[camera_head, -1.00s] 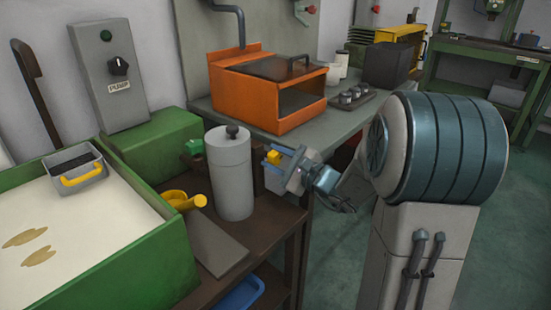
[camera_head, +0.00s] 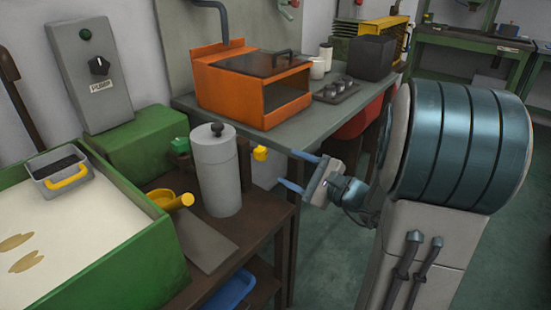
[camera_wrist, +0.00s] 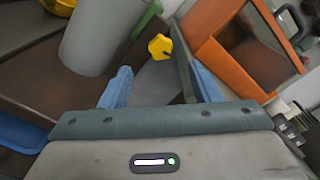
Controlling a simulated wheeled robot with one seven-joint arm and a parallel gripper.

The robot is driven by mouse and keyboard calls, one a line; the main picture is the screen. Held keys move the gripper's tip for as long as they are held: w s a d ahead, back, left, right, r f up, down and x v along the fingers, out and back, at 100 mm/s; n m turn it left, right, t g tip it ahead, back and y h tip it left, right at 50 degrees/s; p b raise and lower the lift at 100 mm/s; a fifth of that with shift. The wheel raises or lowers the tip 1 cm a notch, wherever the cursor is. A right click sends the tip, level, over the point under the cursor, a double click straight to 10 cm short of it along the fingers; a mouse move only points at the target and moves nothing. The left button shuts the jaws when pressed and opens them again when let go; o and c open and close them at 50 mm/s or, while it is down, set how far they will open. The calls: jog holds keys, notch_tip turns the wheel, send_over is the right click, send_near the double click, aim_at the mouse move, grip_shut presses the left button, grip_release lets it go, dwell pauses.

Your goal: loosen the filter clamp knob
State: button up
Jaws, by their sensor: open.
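The yellow clamp knob (camera_head: 260,153) sits just right of the grey filter canister (camera_head: 218,172), which stands upright with a dark knob on top. In the wrist view the lobed yellow knob (camera_wrist: 160,46) lies beyond my fingertips, roughly centred between them, with the canister (camera_wrist: 92,38) to its left. My gripper (camera_head: 291,170) is open and empty, its blue fingers pointing at the knob from the right with a gap between. The knob's mount is mostly hidden.
An orange machine (camera_head: 252,88) stands on the grey bench behind. A green tank (camera_head: 130,255) with pale liquid is at the left. A yellow scoop (camera_head: 172,200) lies beside the canister. A blue bin (camera_head: 232,288) is below. Open floor lies right of the brown table.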

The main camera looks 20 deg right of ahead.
jog(key=v, duration=0.3)
jog(key=shift+s+d, duration=0.15)
jog(key=shift+s, duration=0.1)
